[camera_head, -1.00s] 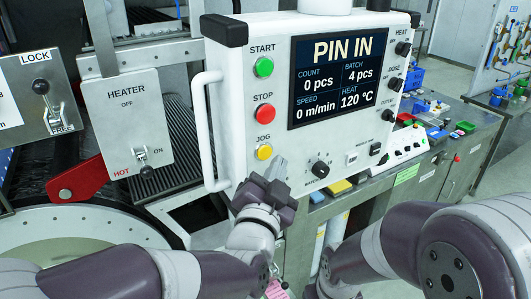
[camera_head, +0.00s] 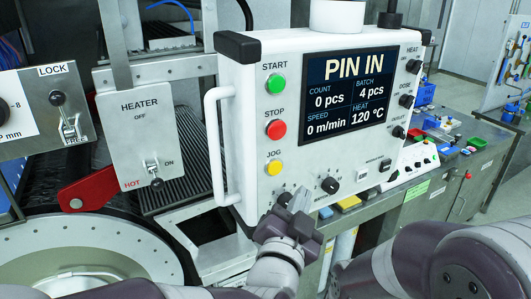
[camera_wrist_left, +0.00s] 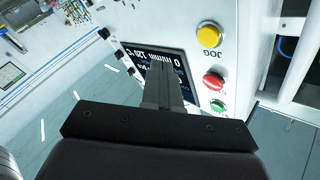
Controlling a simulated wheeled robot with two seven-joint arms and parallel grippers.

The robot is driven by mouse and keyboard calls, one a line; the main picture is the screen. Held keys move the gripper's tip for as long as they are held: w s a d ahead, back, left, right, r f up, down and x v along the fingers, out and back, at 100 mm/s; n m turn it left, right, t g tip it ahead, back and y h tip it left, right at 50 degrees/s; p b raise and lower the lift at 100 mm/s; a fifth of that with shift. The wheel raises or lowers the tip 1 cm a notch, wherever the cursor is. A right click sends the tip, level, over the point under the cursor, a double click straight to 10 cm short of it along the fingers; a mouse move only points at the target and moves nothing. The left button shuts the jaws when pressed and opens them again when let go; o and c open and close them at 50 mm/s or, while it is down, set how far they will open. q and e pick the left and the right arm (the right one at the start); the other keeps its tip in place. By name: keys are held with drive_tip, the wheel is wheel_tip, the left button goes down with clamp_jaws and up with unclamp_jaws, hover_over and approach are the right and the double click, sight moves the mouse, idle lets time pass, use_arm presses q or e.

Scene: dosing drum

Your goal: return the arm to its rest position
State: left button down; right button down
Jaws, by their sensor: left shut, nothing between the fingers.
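My left gripper (camera_head: 299,200) is in front of the lower part of the white control panel (camera_head: 240,150), below the yellow JOG button (camera_head: 274,168). Its fingers are together and hold nothing. In the left wrist view the shut fingers (camera_wrist_left: 162,75) stand in front of the panel's dark display (camera_wrist_left: 185,72), with the yellow JOG button (camera_wrist_left: 209,36) to the right. I cannot tell whether the fingertips touch the panel. My right arm (camera_head: 440,265) shows at the lower right; its gripper is out of view. The display reads PIN IN, 0 pcs and 120 °C.
A white handle (camera_head: 213,145) stands out at the panel's left edge. The heater box (camera_head: 140,140) and a red lever (camera_head: 90,192) are to the left. A steel bench (camera_head: 450,170) with coloured parts stands to the right. A round metal drum rim (camera_head: 100,225) is at the lower left.

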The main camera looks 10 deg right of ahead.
use_arm(q)
drive_tip(key=s+a+f+n+g+y+b, duration=0.1)
drive_tip(key=s+a+f+g, duration=0.15)
drive_tip(key=f, duration=0.45)
drive_tip(key=s+a+f+n+g+y, duration=0.1)
drive_tip(key=f+g, duration=0.3)
drive_tip(key=f, duration=0.2)
drive_tip(key=s+a+f+n+g+y+b, duration=0.1)
drive_tip(key=s+a+f+g, duration=0.1)
drive_tip(key=f+g, duration=0.35)
drive_tip(key=s+a+f+n+g+y+b, duration=0.1)
drive_tip(key=s+a+f+n+g+y, duration=0.1)
drive_tip(key=a, duration=1)
drive_tip(key=s+a+f+n+g+y+b, duration=0.1)
drive_tip(key=s+a+f+n+y+b, duration=0.1)
drive_tip(key=a+f+n, duration=0.4)
drive_tip(key=s+a+f+y, duration=0.1)
drive_tip(key=s+a+f, duration=0.1)
drive_tip(key=a, duration=0.5)
drive_tip(key=shift+a+f+n+g+y, duration=0.3)
drive_tip(key=shift+f+g+y, duration=0.1)
drive_tip(key=shift+f, duration=0.35)
